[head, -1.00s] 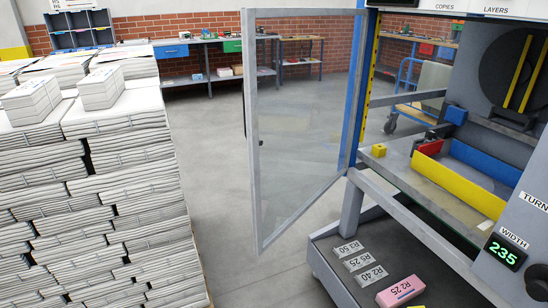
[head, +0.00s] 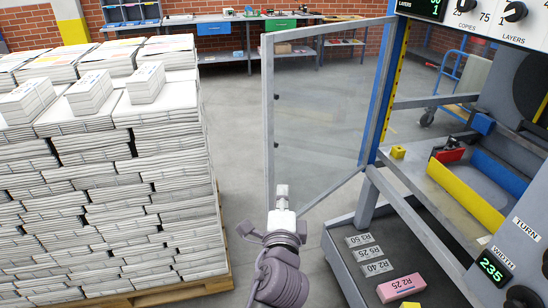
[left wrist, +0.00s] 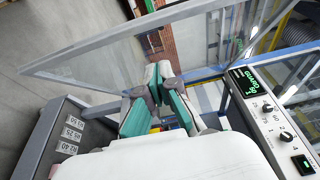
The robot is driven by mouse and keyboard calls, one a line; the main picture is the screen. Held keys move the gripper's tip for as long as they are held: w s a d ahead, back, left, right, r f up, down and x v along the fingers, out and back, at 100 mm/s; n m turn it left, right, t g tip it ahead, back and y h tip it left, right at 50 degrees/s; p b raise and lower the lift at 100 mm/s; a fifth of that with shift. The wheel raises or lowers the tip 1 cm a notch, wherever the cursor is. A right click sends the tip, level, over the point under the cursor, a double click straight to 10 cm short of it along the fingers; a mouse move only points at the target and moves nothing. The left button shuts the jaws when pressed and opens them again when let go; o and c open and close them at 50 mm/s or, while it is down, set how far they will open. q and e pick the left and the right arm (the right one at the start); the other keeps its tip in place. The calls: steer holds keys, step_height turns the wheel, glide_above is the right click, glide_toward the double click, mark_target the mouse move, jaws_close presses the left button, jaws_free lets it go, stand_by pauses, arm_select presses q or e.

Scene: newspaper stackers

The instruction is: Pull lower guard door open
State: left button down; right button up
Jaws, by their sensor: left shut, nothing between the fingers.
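The guard door (head: 322,105) is a clear panel in a grey metal frame. In the head view it stands swung out from the machine, hinged at the blue post (head: 383,95), with small dark fittings along its free edge. My left gripper (head: 282,190) is shut and empty, at the lower free corner of the door frame in the picture. I cannot tell whether it touches the frame. In the left wrist view the gripper's teal-padded fingers (left wrist: 158,75) overlap the door (left wrist: 120,65) behind them. My right gripper is not in view.
A tall stack of newspapers (head: 110,180) on a pallet (head: 190,290) stands left. The machine's lower deck (head: 350,272) carries several grey labelled blocks and a pink block (head: 401,287). Its yellow rail (head: 465,198) and control panel are at right. Grey floor (head: 235,130) is free between stack and door.

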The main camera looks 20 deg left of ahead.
arm_select(q)
steer(key=p, duration=0.1)
glide_toward(273, 154)
steer(key=w+d, duration=0.2)
steer(key=w, duration=0.2)
steer(key=a, duration=0.1)
steer(key=w+a+p, duration=0.1)
steer(key=shift+w+a, duration=0.2)
steer(key=shift+a, duration=0.1)
steer(key=shift+w+a, duration=0.3)
steer(key=shift+a, duration=0.3)
